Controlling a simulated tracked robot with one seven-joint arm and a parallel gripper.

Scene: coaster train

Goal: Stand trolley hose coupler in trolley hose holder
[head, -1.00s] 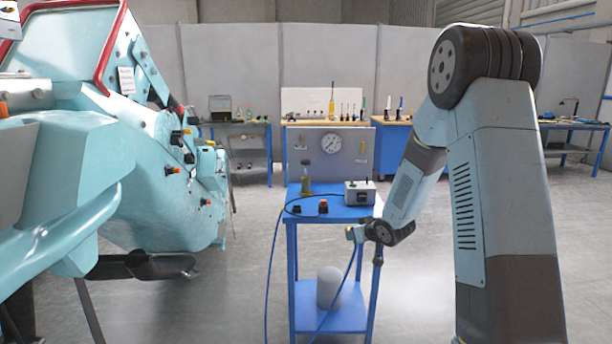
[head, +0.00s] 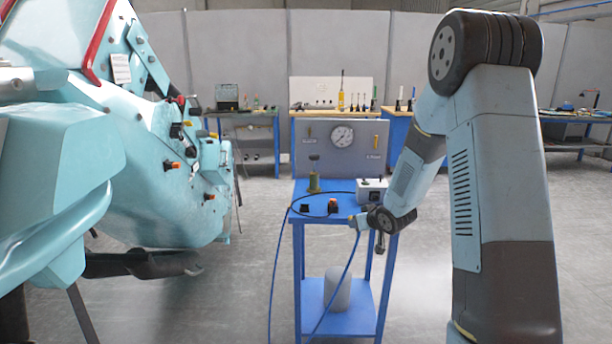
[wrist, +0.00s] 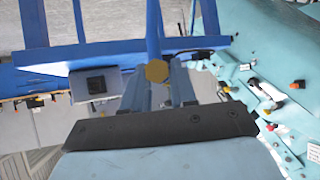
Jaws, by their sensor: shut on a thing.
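The trolley hose coupler is a small brass-coloured end (wrist: 157,71) on a blue hose (wrist: 153,25). My gripper (wrist: 160,92) is shut on the coupler, with a finger on each side, in the wrist view. In the head view my gripper (head: 359,221) is at the front right edge of the blue trolley (head: 352,212), about level with its top. The hose hangs down from it. On the trolley top are a small black block (head: 305,208) and an orange-and-black piece (head: 333,205). I cannot tell which of them is the trolley hose holder.
A gauge panel (head: 343,160) is behind. A black cable loops over the top. The teal coaster train (head: 150,170) fills the left side. Floor to the right is clear.

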